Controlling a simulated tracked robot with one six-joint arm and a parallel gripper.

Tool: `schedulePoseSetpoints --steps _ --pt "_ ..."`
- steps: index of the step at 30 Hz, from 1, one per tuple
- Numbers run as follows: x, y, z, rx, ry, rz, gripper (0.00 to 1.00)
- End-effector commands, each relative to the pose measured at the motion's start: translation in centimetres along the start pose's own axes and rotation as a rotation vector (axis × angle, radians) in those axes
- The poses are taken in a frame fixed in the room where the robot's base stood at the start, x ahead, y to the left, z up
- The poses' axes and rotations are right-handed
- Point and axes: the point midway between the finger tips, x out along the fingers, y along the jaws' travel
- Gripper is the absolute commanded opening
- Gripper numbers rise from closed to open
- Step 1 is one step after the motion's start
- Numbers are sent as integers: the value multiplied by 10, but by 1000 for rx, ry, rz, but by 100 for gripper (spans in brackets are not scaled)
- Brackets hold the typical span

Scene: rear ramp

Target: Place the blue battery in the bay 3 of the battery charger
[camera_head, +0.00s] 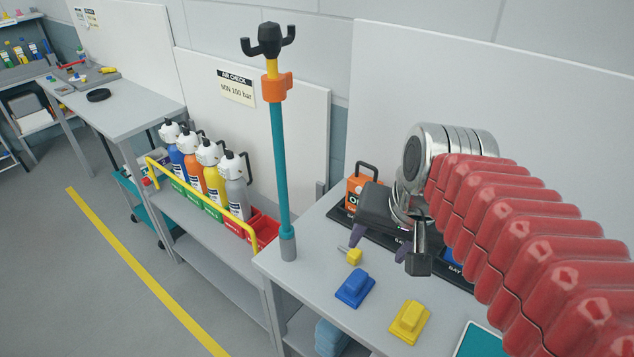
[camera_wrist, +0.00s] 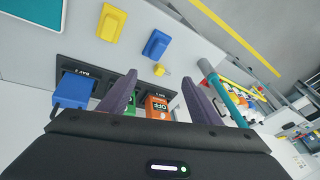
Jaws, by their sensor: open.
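The blue battery (camera_wrist: 73,90) stands at the charger's end bay at the left of the wrist view. It looks seated there, but its lower fit is hard to see. The bay label beside it seems to read BAY 3. In the head view only a small blue patch (camera_head: 452,256) of it shows behind my arm. The black battery charger (camera_wrist: 80,67) lies on the bench. My gripper (camera_wrist: 160,85) is open and empty, above the charger and to the right of the blue battery, apart from it. Its purple fingertips also show in the head view (camera_head: 381,243).
An orange battery (camera_head: 360,190) stands at the charger's other end. A partly hidden green piece (camera_wrist: 102,101) lies between. A blue block (camera_head: 355,287), a yellow block (camera_head: 409,322) and a small yellow knob (camera_head: 354,256) sit on the bench front. A teal pole (camera_head: 280,165) rises at the left.

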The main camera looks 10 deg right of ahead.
Motion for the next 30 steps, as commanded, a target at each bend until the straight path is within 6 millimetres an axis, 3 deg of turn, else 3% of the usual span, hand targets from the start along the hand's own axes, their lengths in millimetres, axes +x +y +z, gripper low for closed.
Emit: schedulePoseSetpoints --steps 6,12,30 --pt "2 -14 32 -295 64 -12 58" --pt "5 -22 51 -490 111 -19 58" --pt "6 -23 54 -531 121 -19 58"
